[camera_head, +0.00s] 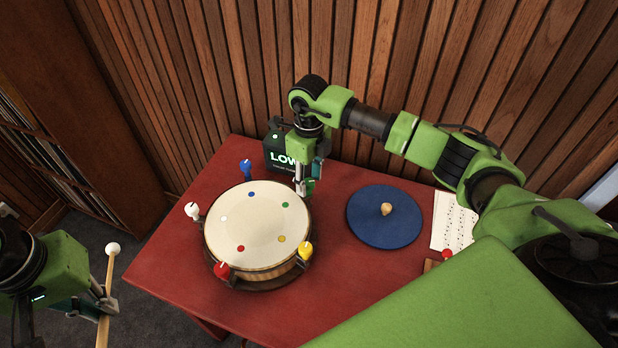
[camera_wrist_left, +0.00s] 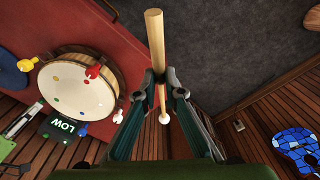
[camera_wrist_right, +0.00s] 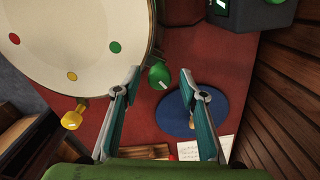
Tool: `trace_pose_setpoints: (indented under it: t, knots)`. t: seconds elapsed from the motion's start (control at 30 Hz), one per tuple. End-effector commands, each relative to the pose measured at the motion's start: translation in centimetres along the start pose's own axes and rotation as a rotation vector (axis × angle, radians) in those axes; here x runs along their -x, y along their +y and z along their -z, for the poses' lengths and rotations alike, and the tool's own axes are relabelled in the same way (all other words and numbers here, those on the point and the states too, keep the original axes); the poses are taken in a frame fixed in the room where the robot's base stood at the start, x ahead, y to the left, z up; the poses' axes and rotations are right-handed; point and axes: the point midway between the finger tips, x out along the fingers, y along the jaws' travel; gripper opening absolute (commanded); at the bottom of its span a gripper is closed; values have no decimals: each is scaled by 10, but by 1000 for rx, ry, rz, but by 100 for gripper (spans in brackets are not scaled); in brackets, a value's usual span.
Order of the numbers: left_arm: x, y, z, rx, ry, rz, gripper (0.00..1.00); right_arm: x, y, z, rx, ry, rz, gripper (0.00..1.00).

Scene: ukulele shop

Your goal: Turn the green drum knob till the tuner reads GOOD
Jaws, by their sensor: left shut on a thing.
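The drum (camera_head: 257,232) has a cream head with coloured dots and stands on the red table. The tuner (camera_head: 279,150) behind it reads LOW in green; that reading also shows in the left wrist view (camera_wrist_left: 62,125). The green drum knob (camera_wrist_right: 159,76) is on the drum's rim, mostly hidden by my gripper in the head view. My right gripper (camera_wrist_right: 159,72) is open, with its fingers on either side of the green knob; contact cannot be told. My left gripper (camera_head: 104,300) is shut on a wooden drumstick (camera_wrist_left: 154,40) with a white ball tip, off the table's left side.
Blue (camera_head: 246,169), white (camera_head: 192,211), red (camera_head: 222,270) and yellow (camera_head: 306,250) knobs ring the drum. A blue round mat (camera_head: 375,230) bearing a small tan piece (camera_head: 386,209) and sheet music (camera_head: 452,222) lie to the right. A slatted wall stands close behind.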

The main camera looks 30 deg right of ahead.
Motion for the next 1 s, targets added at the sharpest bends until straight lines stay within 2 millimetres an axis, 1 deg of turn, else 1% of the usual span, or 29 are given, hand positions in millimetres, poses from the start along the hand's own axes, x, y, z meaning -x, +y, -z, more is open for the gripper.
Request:
trace_pose_setpoints:
  t: [0.17,0.4,0.5,0.6,0.7,0.8,1.0]
  knots:
    - [0,0,0,0,0,0,0,23,-1,-1,1,-5,2,38]
    - [0,0,0,0,0,0,0,75,-1,-1,0,-6,3,38]
    - [0,0,0,0,0,0,0,93,-1,-1,-1,-5,2,38]
    - [0,0,0,0,0,0,0,107,-1,-1,-1,-5,3,38]
    - [0,0,0,0,0,0,0,115,-1,0,-1,-3,1,38]
    - [0,0,0,0,0,0,0,119,-1,0,-1,-3,1,38]
    - [0,0,0,0,0,0,0,120,-1,0,-1,-2,1,38]
